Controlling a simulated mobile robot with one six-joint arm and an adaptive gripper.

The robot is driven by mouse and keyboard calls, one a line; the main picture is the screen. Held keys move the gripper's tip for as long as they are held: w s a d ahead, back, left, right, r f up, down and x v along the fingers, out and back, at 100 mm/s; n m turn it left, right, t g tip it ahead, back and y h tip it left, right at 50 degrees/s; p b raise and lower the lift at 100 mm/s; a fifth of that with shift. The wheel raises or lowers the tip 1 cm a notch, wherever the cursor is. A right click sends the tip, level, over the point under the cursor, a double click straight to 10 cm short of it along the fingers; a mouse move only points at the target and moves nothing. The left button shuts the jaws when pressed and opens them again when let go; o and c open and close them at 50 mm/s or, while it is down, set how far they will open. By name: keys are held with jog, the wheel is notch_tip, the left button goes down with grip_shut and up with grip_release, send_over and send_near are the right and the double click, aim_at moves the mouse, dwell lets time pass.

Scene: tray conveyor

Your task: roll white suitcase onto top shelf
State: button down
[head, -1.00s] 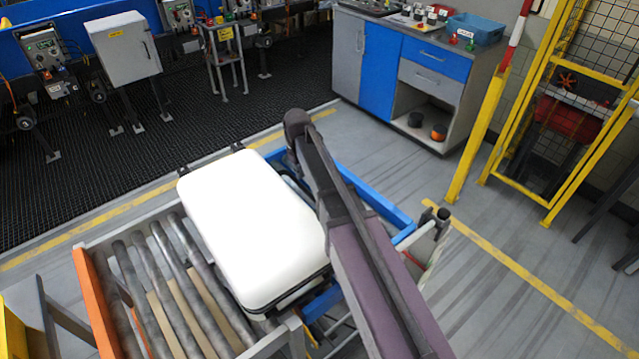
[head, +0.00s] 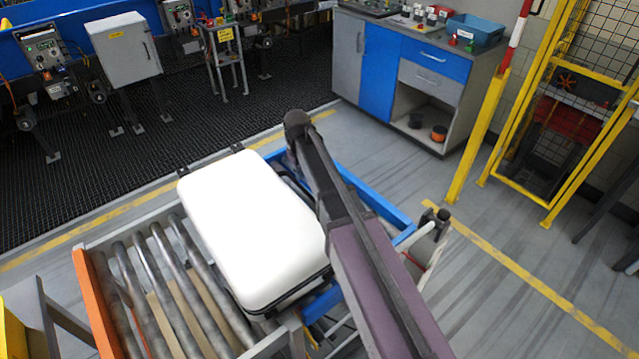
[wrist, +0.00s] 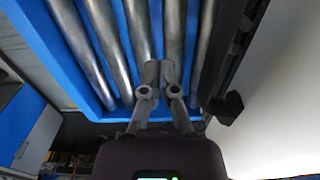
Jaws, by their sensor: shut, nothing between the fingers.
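The white suitcase (head: 252,228) lies flat across the rollers of the conveyor, its pale shell facing up and its dark edge on the near side. In the wrist view the pale suitcase (wrist: 275,100) fills the right side, with a dark fitting on its edge. My gripper (wrist: 162,68) is shut and empty, its fingertips together over the metal rollers beside the suitcase. In the head view my arm passes along the suitcase's right side and the fingers are hidden. I cannot identify the top shelf for certain.
The roller conveyor (head: 82,262) has an orange end at the left and a blue frame (head: 385,205) at the right. Bare rollers (head: 150,270) lie left of the suitcase. A blue and grey cabinet (head: 378,72) stands behind, and a yellow post (head: 478,135) and mesh fence stand at right.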

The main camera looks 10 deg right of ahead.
jog(key=shift+s+a, duration=0.15)
jog(key=shift+a, duration=0.05)
jog(key=shift+s+a, duration=0.2)
jog(key=shift+a, duration=0.1)
jog(key=shift+s+a, duration=0.15)
jog(key=shift+a, duration=0.1)
